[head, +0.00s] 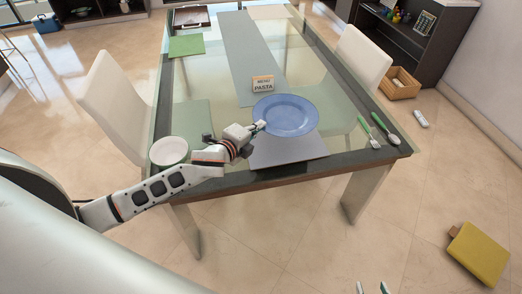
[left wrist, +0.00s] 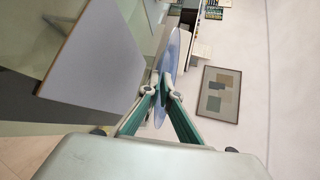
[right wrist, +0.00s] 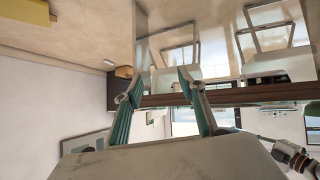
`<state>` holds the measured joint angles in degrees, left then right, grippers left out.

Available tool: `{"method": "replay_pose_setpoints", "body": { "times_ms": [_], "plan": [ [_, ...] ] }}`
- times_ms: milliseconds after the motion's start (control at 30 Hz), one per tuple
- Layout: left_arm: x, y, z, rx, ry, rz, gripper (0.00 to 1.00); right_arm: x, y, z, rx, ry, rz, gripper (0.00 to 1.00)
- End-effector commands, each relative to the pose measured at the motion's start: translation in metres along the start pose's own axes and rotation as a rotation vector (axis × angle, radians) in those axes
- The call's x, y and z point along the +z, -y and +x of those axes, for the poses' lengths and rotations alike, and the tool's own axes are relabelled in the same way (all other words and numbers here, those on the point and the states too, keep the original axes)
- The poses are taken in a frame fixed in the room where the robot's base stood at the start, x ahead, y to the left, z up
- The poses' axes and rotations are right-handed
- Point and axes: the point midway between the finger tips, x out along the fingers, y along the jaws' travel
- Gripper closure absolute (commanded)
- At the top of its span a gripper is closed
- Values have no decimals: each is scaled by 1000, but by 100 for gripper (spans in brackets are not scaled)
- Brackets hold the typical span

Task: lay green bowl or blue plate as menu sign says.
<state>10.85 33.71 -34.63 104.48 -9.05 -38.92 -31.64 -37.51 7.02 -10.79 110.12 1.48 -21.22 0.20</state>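The menu sign (head: 263,83) stands on the glass table and reads "MENU PASTA". My left gripper (head: 257,128) is shut on the left rim of the blue plate (head: 289,116). In the left wrist view the plate (left wrist: 172,62) shows nearly edge-on between the fingertips (left wrist: 162,92), apart from the grey placemat (left wrist: 95,55). In the head view the plate overlaps the far part of the placemat (head: 290,150). The green bowl (head: 168,153), pale inside, stands at the table's near left corner, behind my left arm. My right gripper (right wrist: 158,88) is open and empty, away from the table.
A green-handled fork and spoon (head: 378,132) lie right of the placemat. A grey runner (head: 250,50) crosses the table (head: 345,160). White chairs (head: 115,105) flank it. A yellow cushion-like object (head: 478,254) and a wooden crate (head: 400,90) are on the floor at right.

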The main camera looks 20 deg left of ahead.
Motion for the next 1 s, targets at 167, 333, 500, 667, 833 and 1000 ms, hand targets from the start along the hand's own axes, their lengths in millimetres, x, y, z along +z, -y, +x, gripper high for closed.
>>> {"method": "replay_pose_setpoints", "body": {
  "times_ms": [167,333,500,667,833,1000],
  "plan": [
    [-6,-39,13,-2,1,-3,100,-9,2,4,-7,-33,-8,60],
    [-9,-58,18,-3,-1,-3,100,-18,9,6,-20,-56,-10,60],
    [-10,-70,22,-2,0,-2,100,-17,10,8,-20,-58,-10,60],
    [-13,-93,29,-2,1,-4,100,-8,10,13,-19,-56,-10,60],
    [-14,-102,32,-3,-1,-2,100,-2,10,15,-18,-47,-11,60],
    [-14,-101,32,-4,-1,-1,100,0,10,15,-18,-44,-11,60]
  ]
}}
